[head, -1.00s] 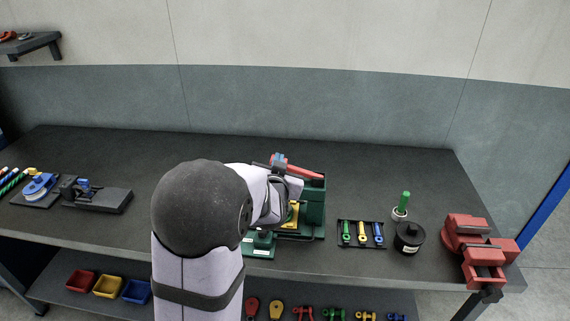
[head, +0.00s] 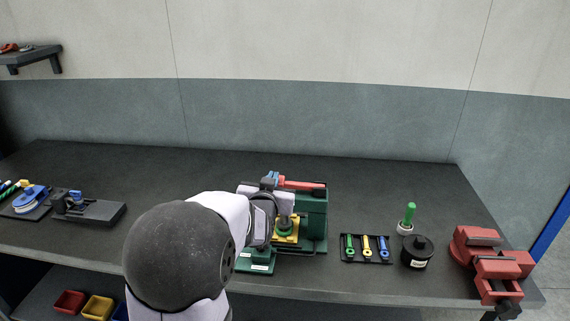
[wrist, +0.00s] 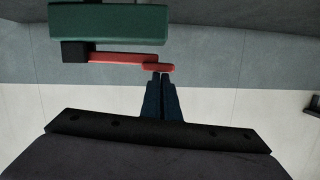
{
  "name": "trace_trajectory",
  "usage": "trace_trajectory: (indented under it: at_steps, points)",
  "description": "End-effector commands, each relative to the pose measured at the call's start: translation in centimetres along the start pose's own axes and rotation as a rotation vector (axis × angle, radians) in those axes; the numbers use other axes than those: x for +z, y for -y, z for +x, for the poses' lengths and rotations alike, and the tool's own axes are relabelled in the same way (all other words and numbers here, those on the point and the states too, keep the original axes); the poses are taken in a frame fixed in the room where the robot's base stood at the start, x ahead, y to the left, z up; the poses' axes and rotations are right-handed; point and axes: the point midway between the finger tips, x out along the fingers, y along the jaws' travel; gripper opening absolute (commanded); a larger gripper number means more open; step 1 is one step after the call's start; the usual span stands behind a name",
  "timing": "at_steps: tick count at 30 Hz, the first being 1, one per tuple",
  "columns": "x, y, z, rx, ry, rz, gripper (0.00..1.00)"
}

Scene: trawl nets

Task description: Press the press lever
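The green press (head: 313,217) stands on the bench just right of my arm, with a yellow part and a green round piece (head: 284,229) under its head. Its red press lever (head: 303,185) extends left from the top of the press and looks nearly level. The lever (wrist: 122,58) also shows in the wrist view, ending in a thicker red grip (wrist: 158,67). My gripper's blue fingers (wrist: 160,76) lie together, shut, with their tips at that grip. In the head view my gripper (head: 271,177) is at the lever's left end. Exact contact is hard to tell.
A grey fixture (head: 95,210) stands left. The bench behind is clear.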

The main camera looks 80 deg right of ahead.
Motion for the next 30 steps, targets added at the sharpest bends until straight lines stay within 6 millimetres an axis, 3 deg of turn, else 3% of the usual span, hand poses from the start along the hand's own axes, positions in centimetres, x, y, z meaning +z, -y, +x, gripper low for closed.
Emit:
trace_trajectory:
  at_steps: [1,8,17,19,30]
  points:
    - [1.0,0.0,0.0,0.000,0.023,-0.001,0.00]
    - [0.4,0.1,-0.2,-0.001,0.022,-0.001,0.00]
    - [-4.4,0.3,-1.3,0.000,0.004,0.001,0.00]
    - [-3.6,0.2,-2.1,0.000,0.004,0.000,0.00]
    - [-3.9,0.3,-7.5,-0.001,-0.002,0.000,0.00]
